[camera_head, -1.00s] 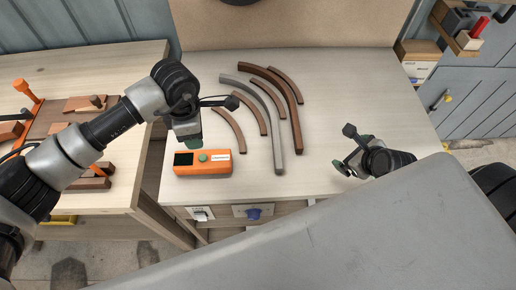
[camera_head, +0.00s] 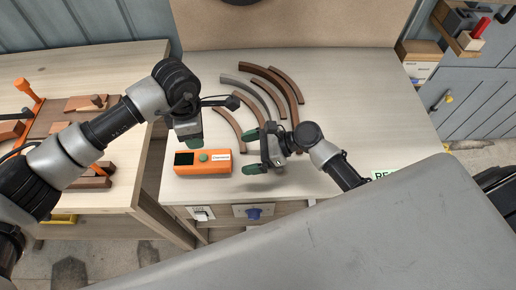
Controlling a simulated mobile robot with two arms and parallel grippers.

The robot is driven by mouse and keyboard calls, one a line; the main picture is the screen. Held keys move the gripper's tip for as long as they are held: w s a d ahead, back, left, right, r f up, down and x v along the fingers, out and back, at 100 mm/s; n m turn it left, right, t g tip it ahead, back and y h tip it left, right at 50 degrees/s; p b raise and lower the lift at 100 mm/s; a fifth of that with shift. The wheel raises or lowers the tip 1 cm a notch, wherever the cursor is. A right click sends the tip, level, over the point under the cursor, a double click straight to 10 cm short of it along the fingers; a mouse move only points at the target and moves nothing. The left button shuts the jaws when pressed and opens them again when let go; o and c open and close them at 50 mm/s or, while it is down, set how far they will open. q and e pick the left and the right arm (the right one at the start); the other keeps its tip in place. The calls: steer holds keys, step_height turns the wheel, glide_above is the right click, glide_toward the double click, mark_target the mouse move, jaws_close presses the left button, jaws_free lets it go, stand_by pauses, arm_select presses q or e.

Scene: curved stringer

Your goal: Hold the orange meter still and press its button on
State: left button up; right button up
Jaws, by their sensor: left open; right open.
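The orange meter (camera_head: 203,170) lies on the light wooden table, with a dark screen at its left end, a green round button (camera_head: 203,157) and a white label on top. My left gripper (camera_head: 190,138) is open and hangs just above and behind the meter's left half; whether it touches the meter I cannot tell. My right gripper (camera_head: 251,152) is open and empty to the right of the meter, its green-padded fingers pointing left toward the meter's right end, with a small gap between.
Several curved brown strips (camera_head: 291,102) and a grey curved strip (camera_head: 262,84) lie behind the grippers. A second table (camera_head: 90,203) with orange clamps and wood blocks stands at the left. The right part of the light table (camera_head: 370,110) is clear.

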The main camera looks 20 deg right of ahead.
mark_target(231, 158)
steer(key=x, duration=0.8)
steer(key=shift+a, duration=0.1)
steer(key=c, duration=1.1)
arm_select(q)
steer(key=shift+c, duration=0.6)
arm_select(e)
steer(key=shift+c, duration=0.4)
arm_select(q)
jaws_close()
